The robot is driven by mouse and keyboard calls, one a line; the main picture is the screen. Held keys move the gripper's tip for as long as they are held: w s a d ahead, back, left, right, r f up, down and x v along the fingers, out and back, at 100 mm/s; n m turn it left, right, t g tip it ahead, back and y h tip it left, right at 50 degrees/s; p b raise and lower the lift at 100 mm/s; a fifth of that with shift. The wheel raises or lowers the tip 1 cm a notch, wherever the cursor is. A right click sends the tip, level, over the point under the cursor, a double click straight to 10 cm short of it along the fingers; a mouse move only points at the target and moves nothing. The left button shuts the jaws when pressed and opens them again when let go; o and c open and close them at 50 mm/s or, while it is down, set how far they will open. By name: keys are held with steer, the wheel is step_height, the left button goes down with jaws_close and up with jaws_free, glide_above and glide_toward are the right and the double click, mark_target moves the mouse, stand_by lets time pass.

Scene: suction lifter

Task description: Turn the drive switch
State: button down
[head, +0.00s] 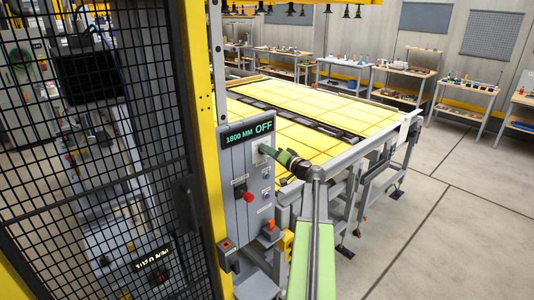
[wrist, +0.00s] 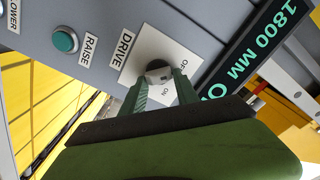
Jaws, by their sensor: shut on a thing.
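The drive switch (wrist: 158,69) is a dark round knob with a grey grip, on a white plate marked DRIVE, OFF and ON in the wrist view. My gripper (wrist: 160,82) has its two green fingers on either side of the knob's grip and is shut on it. In the head view my gripper (head: 264,150) reaches the upper right part of the grey control panel (head: 235,170), and its fingers hide the switch there. The display (head: 248,134) above reads 1800 MM OFF.
A green RAISE button (wrist: 65,40) sits beside the switch plate. A red knob (head: 247,196) and an orange-red control (head: 270,226) are lower on the panel. Black mesh fencing (head: 90,170) with a yellow post (head: 197,120) stands left. A yellow-topped table (head: 300,135) lies behind; floor at right is clear.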

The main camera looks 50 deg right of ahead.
steer(key=shift+a+n, duration=0.1)
steer(key=shift+n, duration=0.2)
steer(key=c, duration=1)
jaws_free()
steer(key=shift+f, duration=0.1)
steer(key=shift+o, duration=0.2)
steer(key=s+a, duration=0.1)
steer(key=s, duration=1.6)
steer(key=shift+s, duration=0.15)
steer(key=shift+a, duration=0.15)
